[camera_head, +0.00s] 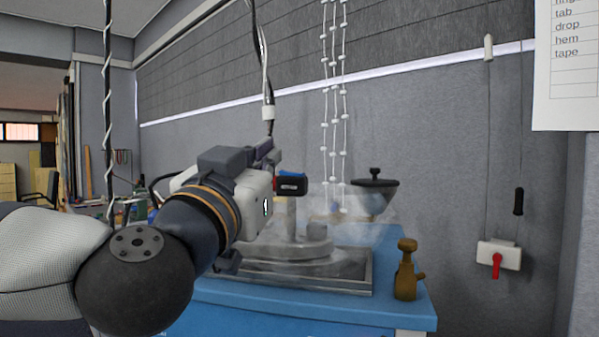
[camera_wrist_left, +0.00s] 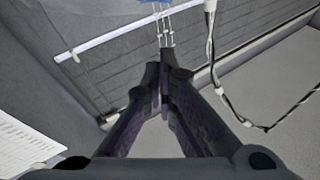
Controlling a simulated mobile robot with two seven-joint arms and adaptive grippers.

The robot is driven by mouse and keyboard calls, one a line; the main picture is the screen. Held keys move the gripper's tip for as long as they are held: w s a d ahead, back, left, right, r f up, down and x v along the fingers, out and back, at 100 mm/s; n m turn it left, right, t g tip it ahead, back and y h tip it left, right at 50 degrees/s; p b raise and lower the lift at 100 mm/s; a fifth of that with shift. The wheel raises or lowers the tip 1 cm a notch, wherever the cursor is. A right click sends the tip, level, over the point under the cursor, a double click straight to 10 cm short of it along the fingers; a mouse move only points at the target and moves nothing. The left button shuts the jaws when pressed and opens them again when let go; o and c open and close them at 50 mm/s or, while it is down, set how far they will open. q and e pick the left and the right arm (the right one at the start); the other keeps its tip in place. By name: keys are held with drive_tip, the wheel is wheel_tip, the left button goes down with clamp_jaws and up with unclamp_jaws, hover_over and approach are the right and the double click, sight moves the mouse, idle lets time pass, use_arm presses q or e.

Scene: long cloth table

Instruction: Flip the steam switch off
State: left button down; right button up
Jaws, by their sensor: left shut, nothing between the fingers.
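A white switch box (camera_head: 510,256) hangs on the grey wall at the right of the head view. Its red lever (camera_head: 497,265) points down. My left gripper (camera_head: 268,153) is over the left part of the blue table, well left of the switch box and apart from it. In the left wrist view my left gripper (camera_wrist_left: 164,82) has its dark fingers together with nothing between them. The switch box cannot be made out in the left wrist view. My right gripper is not in view.
A black-knobbed pan-like thing (camera_head: 374,195) is behind. White beaded strings (camera_head: 334,100) and a cable (camera_head: 268,113) hang nearby. The table's right edge is left of the switch box.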

use_arm(q)
drive_tip(key=shift+s+a+r, duration=0.1)
drive_tip(key=shift+s+r, duration=0.15)
drive_tip(key=shift+s, duration=0.1)
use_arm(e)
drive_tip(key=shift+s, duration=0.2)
use_arm(q)
drive_tip(key=shift+s, duration=0.1)
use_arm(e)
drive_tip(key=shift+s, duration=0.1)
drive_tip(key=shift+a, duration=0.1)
use_arm(q)
wheel_tip(320, 180, up, 3)
hover_over(292, 173)
drive_tip(key=s, duration=0.2)
drive_tip(key=f, duration=0.2)
drive_tip(key=a+f+b, duration=0.1)
drive_tip(key=shift+w+f, duration=0.2)
drive_tip(key=shift+f, duration=0.2)
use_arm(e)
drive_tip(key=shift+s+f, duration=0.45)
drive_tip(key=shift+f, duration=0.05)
